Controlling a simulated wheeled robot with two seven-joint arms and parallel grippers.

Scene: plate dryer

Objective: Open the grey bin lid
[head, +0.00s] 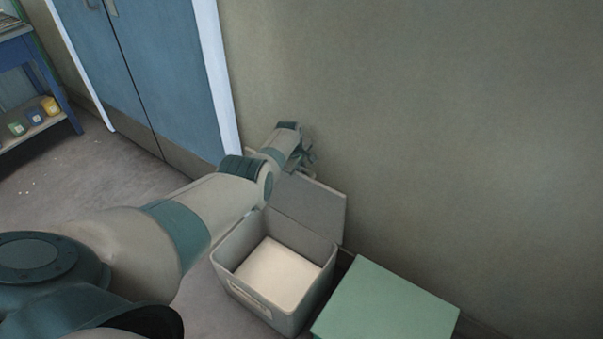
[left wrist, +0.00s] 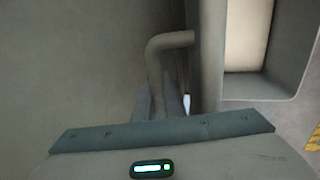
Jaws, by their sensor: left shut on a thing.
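The grey bin (head: 314,295) stands on the floor by the wall, with a pale inside bottom showing. Its grey lid (head: 318,211) is raised, standing up at the bin's far side near the wall. My left arm reaches over the bin's left side, and my left gripper (head: 305,160) is at the lid's upper left edge, partly hidden by my own wrist. In the left wrist view the fingers of my left gripper (left wrist: 160,98) are shut on the lid's bent grey handle (left wrist: 168,41). The open bin (left wrist: 283,90) shows at the right. My right gripper is not in view.
A green-topped box (head: 386,304) stands close to the bin's right. The wall (head: 430,130) is right behind the lid. Blue double doors (head: 165,70) and a blue shelf (head: 62,100) with small containers are at the left.

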